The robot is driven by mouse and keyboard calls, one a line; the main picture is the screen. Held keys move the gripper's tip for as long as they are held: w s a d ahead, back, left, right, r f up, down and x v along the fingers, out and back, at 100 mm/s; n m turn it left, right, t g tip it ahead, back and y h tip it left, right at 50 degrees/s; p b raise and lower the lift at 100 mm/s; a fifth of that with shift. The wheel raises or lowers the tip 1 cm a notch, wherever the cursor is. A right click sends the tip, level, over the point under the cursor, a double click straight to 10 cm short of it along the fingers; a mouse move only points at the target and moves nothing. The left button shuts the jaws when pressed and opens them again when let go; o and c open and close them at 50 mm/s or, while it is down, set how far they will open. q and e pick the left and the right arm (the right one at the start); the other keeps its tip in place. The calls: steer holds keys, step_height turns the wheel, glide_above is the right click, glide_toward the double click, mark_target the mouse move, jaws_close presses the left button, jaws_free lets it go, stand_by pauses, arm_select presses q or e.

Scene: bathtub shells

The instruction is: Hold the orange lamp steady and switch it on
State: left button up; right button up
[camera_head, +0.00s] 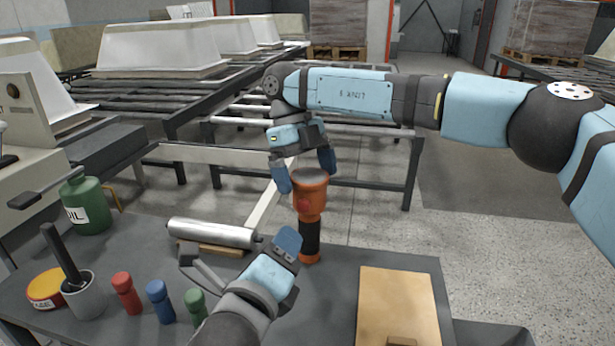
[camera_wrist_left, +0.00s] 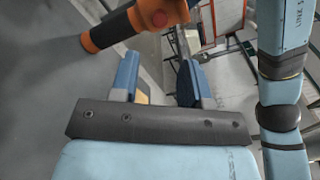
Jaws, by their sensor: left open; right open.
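The orange lamp (camera_head: 311,199) stands upright on the dark table, with a wide orange head, a black handle below and an orange foot. A round red button shows on its head. My right gripper (camera_head: 304,168) is open, pointing down, with its fingers at either side of the lamp's top; contact cannot be told. My left gripper (camera_head: 285,243) is low, just left of the lamp's handle. In the left wrist view, its open blue fingers (camera_wrist_left: 158,68) have nothing between them, and the lamp (camera_wrist_left: 158,12) shows at the upper left, its button visible, outside the fingers.
A metal roller (camera_head: 213,233) lies left of the lamp. Red (camera_head: 126,293), blue (camera_head: 160,301) and green (camera_head: 196,304) bottles stand at the front left, near a grey cup (camera_head: 85,296) and green oil can (camera_head: 91,206). A wooden board (camera_head: 398,305) lies at the right.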

steer(key=shift+s+d+f, duration=0.1)
steer(key=shift+s+f, duration=0.05)
steer(key=shift+f, duration=0.3)
steer(key=c, duration=1)
arm_select(q)
jaws_close()
stand_by(0.8)
